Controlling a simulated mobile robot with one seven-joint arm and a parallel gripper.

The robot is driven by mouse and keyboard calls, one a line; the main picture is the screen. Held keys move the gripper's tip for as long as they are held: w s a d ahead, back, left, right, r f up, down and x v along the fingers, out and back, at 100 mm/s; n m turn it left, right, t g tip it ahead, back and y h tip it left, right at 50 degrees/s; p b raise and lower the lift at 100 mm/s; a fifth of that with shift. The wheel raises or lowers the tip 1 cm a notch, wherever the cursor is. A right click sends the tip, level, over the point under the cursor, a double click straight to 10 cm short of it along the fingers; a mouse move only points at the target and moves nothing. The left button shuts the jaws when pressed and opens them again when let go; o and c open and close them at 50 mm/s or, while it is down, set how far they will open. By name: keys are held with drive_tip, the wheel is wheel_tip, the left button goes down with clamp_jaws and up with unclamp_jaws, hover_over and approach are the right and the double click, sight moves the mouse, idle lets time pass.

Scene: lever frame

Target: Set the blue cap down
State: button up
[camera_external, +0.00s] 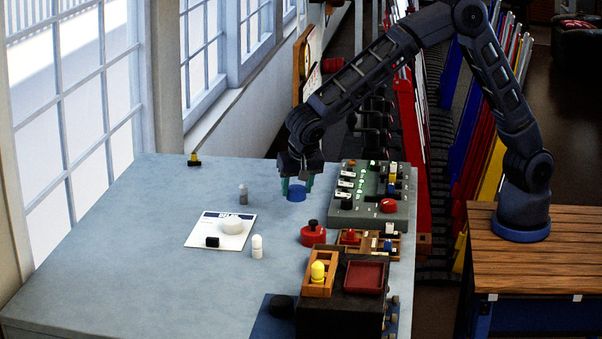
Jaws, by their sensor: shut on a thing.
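The blue cap (296,194) is low over the grey-blue tabletop, left of the control panel. My gripper (297,187) points down, with its greenish fingers on either side of the cap, shut on it. I cannot tell whether the cap's underside touches the table. The far side of the cap is hidden by the fingers.
The control panel (369,205) with switches and knobs stands close on the right. A red knobbed piece (313,234) is in front. The table's left part is clear.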

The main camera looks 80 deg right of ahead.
drive_tip(key=shift+f, duration=2.95)
drive_tip(key=shift+f, duration=0.15)
drive_tip(key=o, duration=0.9)
drive_tip(key=shift+o, duration=0.2)
drive_tip(key=v, duration=1.2)
drive_tip(key=shift+r, duration=0.25)
